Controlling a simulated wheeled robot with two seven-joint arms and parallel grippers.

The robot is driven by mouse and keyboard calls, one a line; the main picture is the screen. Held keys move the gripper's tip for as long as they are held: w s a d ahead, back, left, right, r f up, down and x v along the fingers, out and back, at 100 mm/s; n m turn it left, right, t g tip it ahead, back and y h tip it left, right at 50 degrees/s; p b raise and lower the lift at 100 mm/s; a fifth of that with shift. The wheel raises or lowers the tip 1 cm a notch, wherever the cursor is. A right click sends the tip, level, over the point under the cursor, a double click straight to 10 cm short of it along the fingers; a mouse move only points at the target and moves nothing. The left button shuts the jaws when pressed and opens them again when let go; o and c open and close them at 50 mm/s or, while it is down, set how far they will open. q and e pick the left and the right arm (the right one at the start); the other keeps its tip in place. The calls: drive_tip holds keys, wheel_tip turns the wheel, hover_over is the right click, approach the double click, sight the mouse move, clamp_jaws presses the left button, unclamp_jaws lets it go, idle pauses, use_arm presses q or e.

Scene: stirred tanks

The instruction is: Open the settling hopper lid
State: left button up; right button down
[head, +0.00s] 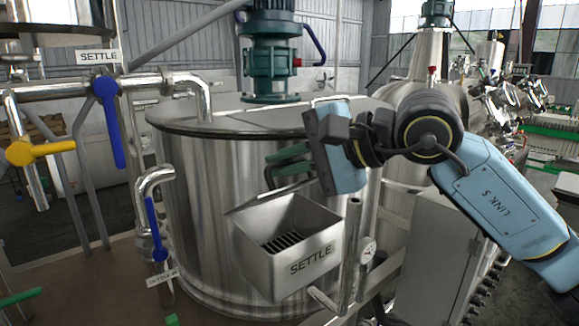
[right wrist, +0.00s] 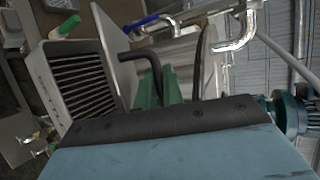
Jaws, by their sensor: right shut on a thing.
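The settling hopper (head: 318,262) is a steel box marked SETTLE on the front of the large tank. Its top is uncovered and a dark slatted grate shows inside. The lid (head: 258,197) stands up at the hopper's back edge, seen nearly edge-on. In the right wrist view the lid (right wrist: 114,52) is a grey plate beside the grated hopper (right wrist: 58,82), with a dark bent handle (right wrist: 153,66) on its outer face. My right gripper (head: 288,160) has its green fingers shut on the handle, behind the lid. My left gripper is not in view.
The steel tank (head: 200,200) is close behind the hopper. Pipes with a blue valve handle (head: 108,120) and a yellow one (head: 40,150) stand at left. A pressure gauge (head: 367,250) and upright pipe are right of the hopper. A grey cabinet (head: 437,250) stands beyond.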

idle(0.4)
drive_tip(key=c, duration=1.8)
unclamp_jaws()
drive_tip(key=b+v, duration=0.3)
drive_tip(key=v, duration=1)
drive_tip(key=shift+s+r+b, duration=0.15)
drive_tip(key=shift+s+b, duration=0.05)
drive_tip(key=shift+b, duration=0.1)
